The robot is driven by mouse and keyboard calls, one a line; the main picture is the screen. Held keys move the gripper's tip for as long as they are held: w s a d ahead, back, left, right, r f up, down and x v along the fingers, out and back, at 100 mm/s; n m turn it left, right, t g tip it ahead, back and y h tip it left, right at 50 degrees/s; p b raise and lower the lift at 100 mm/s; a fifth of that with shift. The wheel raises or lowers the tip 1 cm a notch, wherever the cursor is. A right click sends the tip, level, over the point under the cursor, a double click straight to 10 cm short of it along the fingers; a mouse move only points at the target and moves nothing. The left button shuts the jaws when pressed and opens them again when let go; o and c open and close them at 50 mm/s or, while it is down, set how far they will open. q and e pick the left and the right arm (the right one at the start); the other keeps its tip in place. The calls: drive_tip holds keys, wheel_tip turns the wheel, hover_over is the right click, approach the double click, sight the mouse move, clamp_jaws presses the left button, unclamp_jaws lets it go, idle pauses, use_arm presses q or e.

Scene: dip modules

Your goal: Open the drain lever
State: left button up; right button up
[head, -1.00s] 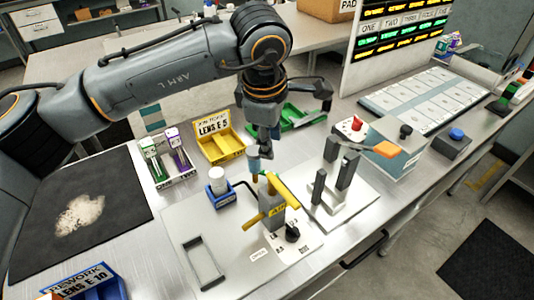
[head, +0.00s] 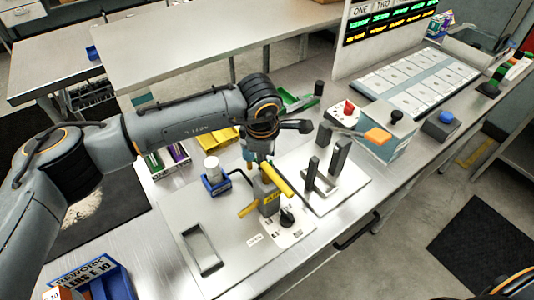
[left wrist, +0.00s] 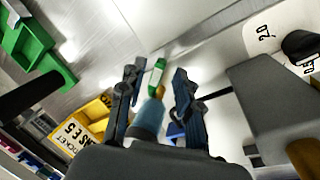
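A grey valve block (head: 268,198) stands on a pale plate, with a yellow bar lever (head: 276,179) at its top and a second yellow bar (head: 248,210) low on its left side. I cannot tell for sure which is the drain lever. A label that seems to read OPEN (head: 255,239) lies by the block. My left gripper (left wrist: 157,92) hangs just behind the block, its fingers apart. A blue cylinder (left wrist: 148,118) with an orange part and a green-and-white end shows between them; contact is unclear. It also shows in the head view (head: 248,150). My right gripper is out of view.
A black knob (head: 287,217) sits right of the block. A blue holder (head: 216,184) with a white cylinder stands to its left. Yellow (head: 222,136) and green bins lie behind.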

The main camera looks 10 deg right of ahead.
use_arm(q)
drive_tip(key=shift+w+f, duration=0.15)
drive_tip(key=shift+f, duration=0.15)
clamp_jaws()
drive_tip(key=shift+f+b, duration=0.1)
drive_tip(key=shift+b, duration=0.4)
drive_tip(key=n+b, duration=0.1)
drive_tip(key=b, duration=0.1)
drive_tip(key=w+n+b, duration=0.1)
drive_tip(key=n+b, duration=0.1)
drive_tip(key=b, duration=0.1)
drive_tip(key=w+n+y+b, duration=0.1)
drive_tip(key=n+b, duration=0.1)
drive_tip(key=shift+d+f+t, duration=0.1)
drive_tip(key=shift+d+t, duration=0.15)
drive_tip(key=shift+t, duration=0.05)
drive_tip(key=shift+w+a+r+n+y+b, duration=0.1)
drive_tip(key=shift+w+r+n+y+b, duration=0.15)
drive_tip(key=shift+n+b, duration=0.55)
drive_tip(key=shift+w+a+n+y+b, duration=0.15)
drive_tip(key=shift+w+n+b, duration=0.15)
drive_tip(key=shift+n+b, duration=0.5)
drive_tip(key=shift+d, duration=0.1)
